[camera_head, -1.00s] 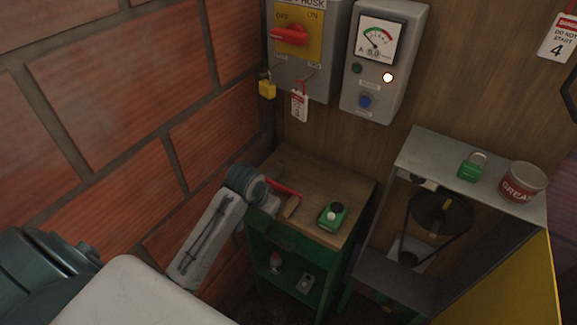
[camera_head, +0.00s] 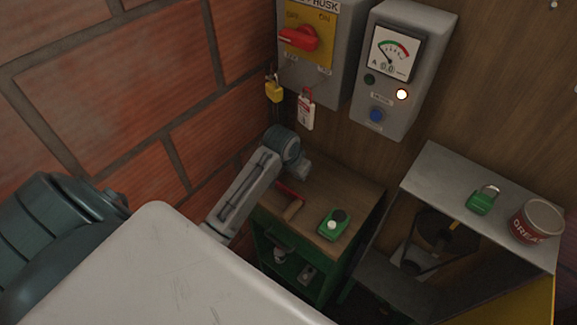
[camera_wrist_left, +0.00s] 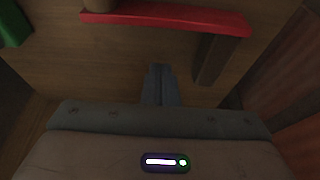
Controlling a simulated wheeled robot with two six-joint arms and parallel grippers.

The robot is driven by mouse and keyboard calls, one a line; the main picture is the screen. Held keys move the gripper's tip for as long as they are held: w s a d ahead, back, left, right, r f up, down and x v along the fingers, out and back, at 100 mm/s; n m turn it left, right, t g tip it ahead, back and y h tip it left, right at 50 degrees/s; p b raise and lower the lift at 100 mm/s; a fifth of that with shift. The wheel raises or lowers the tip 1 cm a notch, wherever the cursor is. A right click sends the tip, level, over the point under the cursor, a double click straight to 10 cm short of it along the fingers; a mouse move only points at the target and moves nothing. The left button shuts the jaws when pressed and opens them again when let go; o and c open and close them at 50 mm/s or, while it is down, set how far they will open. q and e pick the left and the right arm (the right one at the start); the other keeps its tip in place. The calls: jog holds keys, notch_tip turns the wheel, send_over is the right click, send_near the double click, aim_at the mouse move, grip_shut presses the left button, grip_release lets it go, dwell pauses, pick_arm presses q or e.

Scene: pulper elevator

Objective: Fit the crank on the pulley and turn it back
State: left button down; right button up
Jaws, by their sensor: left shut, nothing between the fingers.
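The crank is a red bar (camera_head: 289,194) with a wooden handle (camera_head: 293,210), lying on the wooden top of a small green cabinet. In the left wrist view its red bar (camera_wrist_left: 170,20) crosses the top, with a dark stub (camera_wrist_left: 213,60) at its right end. My left gripper (camera_wrist_left: 160,70) is shut and empty, its fingertips short of the bar, apart from it in the picture. In the head view my left wrist is beyond the crank and its fingers are hard to make out. The pulley (camera_head: 440,229) sits inside the grey machine frame at right. My right gripper is out of view.
A green device (camera_head: 333,224) lies on the cabinet top (camera_head: 350,190). A green padlock (camera_head: 482,200) and a grease tin (camera_head: 537,221) stand on the machine's top. A red switch (camera_head: 299,38), yellow padlock (camera_head: 274,89) and meter box (camera_head: 393,70) are on the wall. The brick wall is close at left.

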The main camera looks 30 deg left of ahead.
aim_at(285, 190)
pick_arm(q)
jog(key=s, duration=0.1)
jog(key=s+p, duration=0.2)
jog(key=shift+s+a+f, duration=0.15)
jog(key=shift+s+f, duration=0.05)
jog(key=shift+f, duration=0.1)
jog(key=shift+s, duration=0.3)
jog(key=shift+f, duration=0.1)
jog(key=shift+w, duration=0.2)
jog(key=s, duration=0.5)
jog(key=shift+s+a, duration=0.1)
jog(key=shift+a, duration=0.1)
